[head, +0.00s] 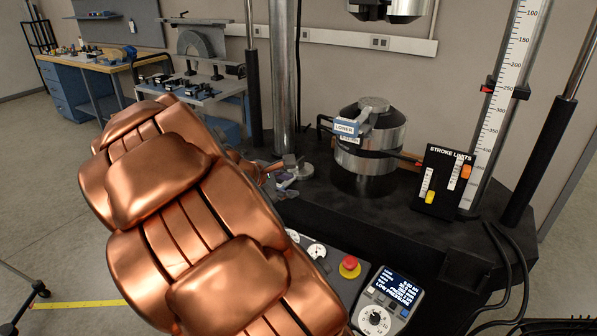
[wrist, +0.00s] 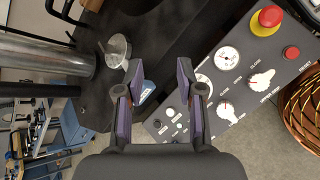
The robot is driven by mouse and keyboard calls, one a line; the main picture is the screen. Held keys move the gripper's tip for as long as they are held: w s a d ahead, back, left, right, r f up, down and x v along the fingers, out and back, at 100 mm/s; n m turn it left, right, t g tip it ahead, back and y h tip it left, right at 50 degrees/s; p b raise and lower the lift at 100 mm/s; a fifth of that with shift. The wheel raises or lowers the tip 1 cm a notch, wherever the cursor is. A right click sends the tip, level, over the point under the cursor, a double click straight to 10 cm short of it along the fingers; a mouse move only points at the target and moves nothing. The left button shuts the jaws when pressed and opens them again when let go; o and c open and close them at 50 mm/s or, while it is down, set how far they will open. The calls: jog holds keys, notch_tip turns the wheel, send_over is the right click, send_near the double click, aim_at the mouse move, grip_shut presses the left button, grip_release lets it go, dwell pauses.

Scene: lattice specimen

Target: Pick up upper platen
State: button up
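A small silver disc with a short stem, which looks like the upper platen (wrist: 117,48), lies on the black machine bed in the wrist view, just beyond the left fingertip. No label is readable on it. In the head view the silver disc (head: 304,171) shows only partly, beside the gripper. My gripper (wrist: 160,75) is open, with purple pads apart and no object held. A blue tag (wrist: 147,91) shows between the fingers, near the left one. In the head view my copper arm hides most of the gripper.
A stacked metal cylinder labelled LOWER (head: 371,150) stands on the bed (head: 395,205). A stroke-limits board (head: 441,182) is to its right. A control panel with a red stop button (head: 349,266) lies in front. Columns (head: 284,75) rise behind; a metal head (head: 391,10) hangs above.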

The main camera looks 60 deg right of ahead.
jog(key=w+d+f+n+t+h, duration=0.1)
jog(key=w+d+n+h, duration=0.1)
jog(key=w+d+n, duration=0.55)
jog(key=n+t, duration=0.1)
jog(key=n, duration=0.2)
send_near(299, 160)
jog(key=d+f, duration=0.2)
jog(key=shift+f+h, duration=0.3)
jog(key=shift+r+p+x, duration=0.15)
jog(key=shift+p+x, duration=0.4)
jog(key=shift+x, duration=1)
jog(key=shift+r+p+x, duration=0.1)
jog(key=shift+p+x, duration=0.4)
jog(key=shift+x, duration=1.85)
jog(key=shift+c, duration=0.2)
grip_shut()
jog(key=shift+r, duration=0.1)
